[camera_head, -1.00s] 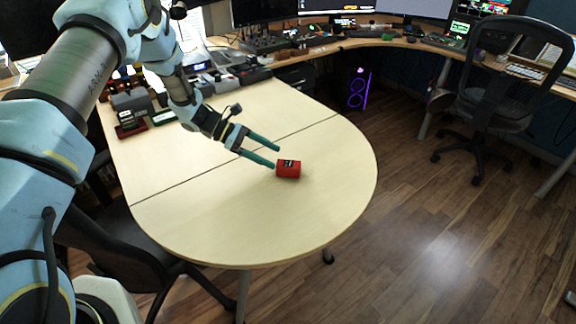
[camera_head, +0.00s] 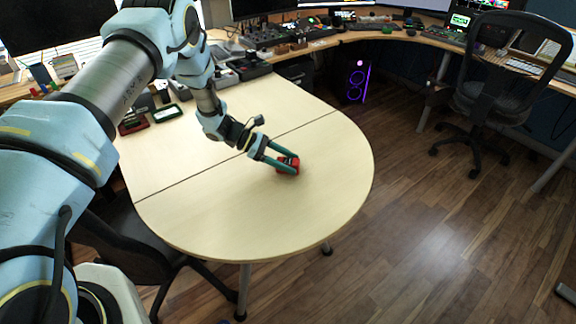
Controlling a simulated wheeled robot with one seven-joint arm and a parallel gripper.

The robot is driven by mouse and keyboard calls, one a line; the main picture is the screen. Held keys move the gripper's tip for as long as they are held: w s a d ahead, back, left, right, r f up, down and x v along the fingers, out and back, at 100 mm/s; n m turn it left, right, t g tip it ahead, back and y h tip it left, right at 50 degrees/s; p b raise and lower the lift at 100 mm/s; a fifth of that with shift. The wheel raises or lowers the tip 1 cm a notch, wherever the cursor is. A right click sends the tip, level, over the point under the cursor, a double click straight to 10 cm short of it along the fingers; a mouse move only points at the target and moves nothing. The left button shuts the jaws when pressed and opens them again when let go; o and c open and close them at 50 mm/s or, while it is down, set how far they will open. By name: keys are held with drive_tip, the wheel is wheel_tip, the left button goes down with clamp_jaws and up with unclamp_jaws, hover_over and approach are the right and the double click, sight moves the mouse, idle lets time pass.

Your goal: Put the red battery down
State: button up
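The red battery (camera_head: 288,163) is a small red block with a dark mark, at the right part of the rounded pale table (camera_head: 240,215). In the head view my gripper (camera_head: 296,164) reaches it from the upper left. Its two green fingers lie on either side of the battery, one along the far side and one along the near side. The fingers hide much of the battery. I cannot tell whether they press on it or whether it is clear of the tabletop.
The table around the battery is bare, with its curved edge to the right and front. Dark boxes and devices (camera_head: 165,113) stand at the table's back left. An office chair (camera_head: 500,85) stands on the wood floor at right. Another dark chair (camera_head: 120,245) is at lower left.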

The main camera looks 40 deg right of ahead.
clamp_jaws()
drive_tip(key=shift+r, duration=0.1)
idle(0.5)
